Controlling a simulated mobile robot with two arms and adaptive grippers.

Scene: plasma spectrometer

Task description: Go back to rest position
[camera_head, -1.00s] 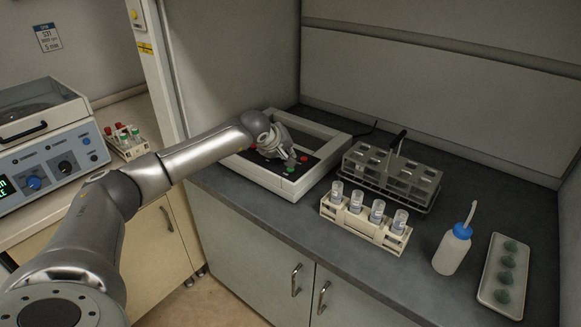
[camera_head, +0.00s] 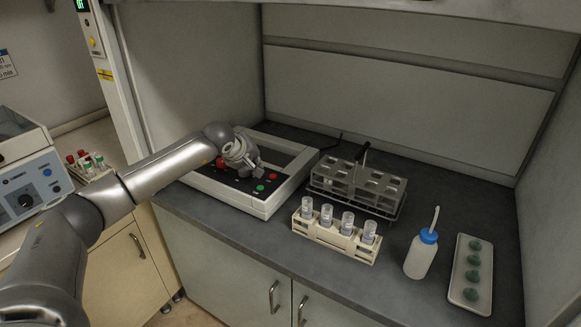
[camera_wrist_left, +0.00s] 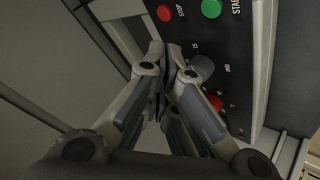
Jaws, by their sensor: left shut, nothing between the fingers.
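Beside the fingers the panel shows a red STOP button (camera_wrist_left: 165,13), a green START button (camera_wrist_left: 211,8), a grey knob (camera_wrist_left: 202,68) and another red button (camera_wrist_left: 214,103). I cannot tell whether the fingers touch the panel. My right gripper is not in view.
A grey metal rack (camera_head: 357,188) stands right of the device, with a cream rack of capped vials (camera_head: 335,236) in front. A wash bottle (camera_head: 421,254) and a white tray (camera_head: 470,275) stand farther right. Hood walls enclose the bench. A centrifuge (camera_head: 25,185) is at left.

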